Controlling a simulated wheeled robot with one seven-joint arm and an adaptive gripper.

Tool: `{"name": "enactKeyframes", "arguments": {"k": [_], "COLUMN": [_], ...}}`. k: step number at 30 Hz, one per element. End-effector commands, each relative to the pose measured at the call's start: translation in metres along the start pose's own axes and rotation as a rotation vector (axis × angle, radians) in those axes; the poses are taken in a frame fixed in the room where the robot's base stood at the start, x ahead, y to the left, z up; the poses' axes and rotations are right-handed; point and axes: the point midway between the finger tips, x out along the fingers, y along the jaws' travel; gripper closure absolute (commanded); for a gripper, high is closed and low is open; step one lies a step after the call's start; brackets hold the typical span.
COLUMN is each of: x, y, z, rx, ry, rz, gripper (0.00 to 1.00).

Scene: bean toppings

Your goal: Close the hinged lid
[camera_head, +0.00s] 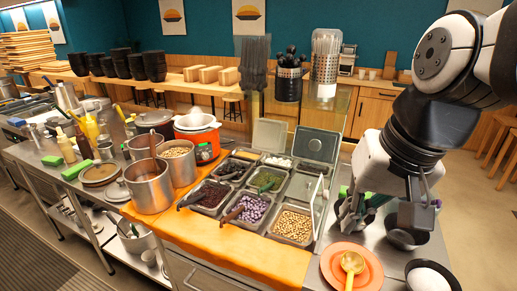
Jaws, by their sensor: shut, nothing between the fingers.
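Steel topping containers sit in rows on the counter. A pale hinged lid (318,206) stands upright at the right edge of the front right container of tan beans (293,224). Two more lids stand raised at the back, a grey one (316,145) and a smaller one (269,135). My gripper (350,222) hangs just right of the upright front lid, pointing down, shut and empty. Whether it touches that lid cannot be told from this view. My gripper hides part of the counter and a dark bowl behind it.
An orange plate with a golden ladle (351,264) lies below my gripper. A dark-rimmed bowl (430,278) is at the lower right. Ladle handles stick out from front containers of purple beans (250,210) and dark beans (208,197). Steel pots (150,188) stand left. The orange cloth (262,258) has free room.

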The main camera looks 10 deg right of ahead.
Motion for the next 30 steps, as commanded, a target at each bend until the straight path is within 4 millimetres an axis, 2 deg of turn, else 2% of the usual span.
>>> {"name": "enactKeyframes", "arguments": {"k": [1,11,17,23,30], "x": [0.016,0.077,0.114,0.151,0.195], "y": [0.002,0.017,0.039,0.074,0.139], "z": [-0.012,-0.071,-0.113,-0.156,-0.2], "rx": [0.08,0.586,0.888,1.173,1.487], "ry": [-0.049,-0.33,-0.481,-0.619,-0.766], "rz": [-0.012,-0.151,-0.272,-0.422,-0.651], "gripper": [1.0,1.0,1.0,1.0,1.0]}}
